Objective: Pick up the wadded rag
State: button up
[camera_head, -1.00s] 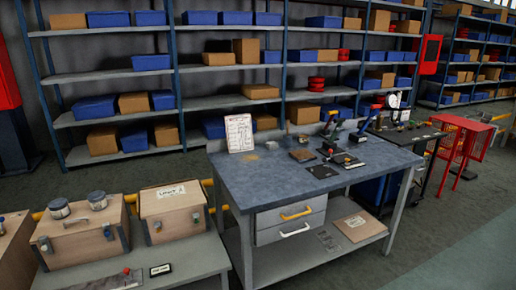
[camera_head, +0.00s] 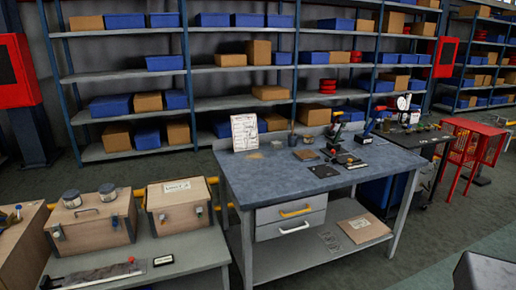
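I cannot make out a wadded rag for certain in this view. A small flat tan patch (camera_head: 255,156) lies on the blue-grey workbench (camera_head: 240,176), just below the upright printed sheet (camera_head: 244,131). A small greyish lump (camera_head: 277,144) sits to its right; both are too small to identify. My gripper is not in view. A dark rounded shape shows at the bottom right corner, and I cannot tell what it is.
Wooden cases (camera_head: 92,222) stand on a low bench (camera_head: 205,253) at left. Tools and dark plates (camera_head: 324,171) lie on the workbench. A dark cart (camera_head: 432,140) and red stand (camera_head: 467,145) are at right. Shelving lines the back. Floor is open at lower right.

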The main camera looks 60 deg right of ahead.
aim_at(276, 144)
jog(key=z, duration=0.8)
jog(key=k, duration=0.1)
jog(key=u, duration=2.05)
jog(key=k, duration=1.7)
jog(key=z, duration=1.45)
